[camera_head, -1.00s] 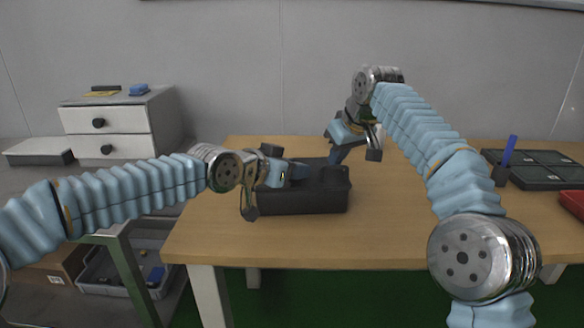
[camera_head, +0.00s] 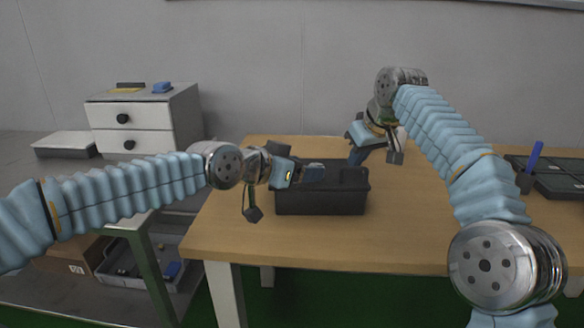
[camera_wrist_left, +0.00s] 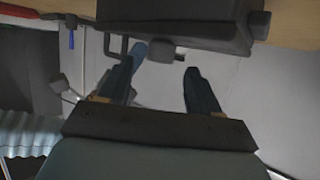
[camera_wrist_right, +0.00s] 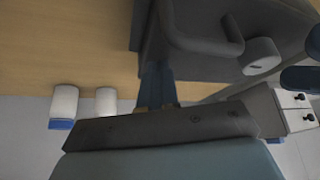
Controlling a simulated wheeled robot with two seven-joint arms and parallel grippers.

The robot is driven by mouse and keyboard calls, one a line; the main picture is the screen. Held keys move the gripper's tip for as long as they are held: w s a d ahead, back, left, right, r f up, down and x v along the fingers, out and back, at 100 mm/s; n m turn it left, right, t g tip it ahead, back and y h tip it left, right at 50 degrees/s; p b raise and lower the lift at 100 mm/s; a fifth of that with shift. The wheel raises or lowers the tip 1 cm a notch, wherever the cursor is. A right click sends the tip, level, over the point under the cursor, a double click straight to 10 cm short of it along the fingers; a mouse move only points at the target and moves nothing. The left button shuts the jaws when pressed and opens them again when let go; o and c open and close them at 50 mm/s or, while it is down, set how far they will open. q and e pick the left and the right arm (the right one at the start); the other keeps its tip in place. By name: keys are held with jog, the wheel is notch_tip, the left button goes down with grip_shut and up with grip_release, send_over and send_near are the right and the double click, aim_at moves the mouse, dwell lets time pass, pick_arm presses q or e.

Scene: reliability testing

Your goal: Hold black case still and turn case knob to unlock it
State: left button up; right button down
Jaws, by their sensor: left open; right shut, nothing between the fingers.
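The black case (camera_head: 322,200) sits on the wooden table, near its front edge. It fills the top of the left wrist view (camera_wrist_left: 180,18) and the upper right of the right wrist view (camera_wrist_right: 215,62), where its bent handle and a grey round knob (camera_wrist_right: 261,56) show. My left gripper (camera_head: 318,173) is open at the near left of the case top; its fingers (camera_wrist_left: 160,75) are apart with nothing between them. My right gripper (camera_head: 358,156) is shut and empty behind the case's far right corner; its fingertips (camera_wrist_right: 158,72) are close beside the case. I cannot tell whether they touch it.
Dark trays (camera_head: 560,178) and a blue pen (camera_head: 535,155) lie at the table's right. A white drawer unit (camera_head: 135,120) stands at the back left. Two white cylinders (camera_wrist_right: 64,102) show in the right wrist view. The table right of the case is clear.

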jog(key=shift+f, duration=0.45)
pick_arm(q)
jog(key=shift+v, duration=1.85)
pick_arm(e)
notch_tip(320, 180, up, 3)
jog(key=p, duration=0.3)
jog(key=shift+r, duration=0.1)
notch_tip(320, 180, up, 2)
jog(key=shift+w+r+p, duration=0.1)
jog(key=shift+r+p, duration=0.05)
jog(key=shift+p, duration=0.75)
jog(key=shift+r, duration=0.25)
pick_arm(q)
jog(key=shift+r, duration=2.1)
pick_arm(e)
jog(key=shift+r, duration=0.8)
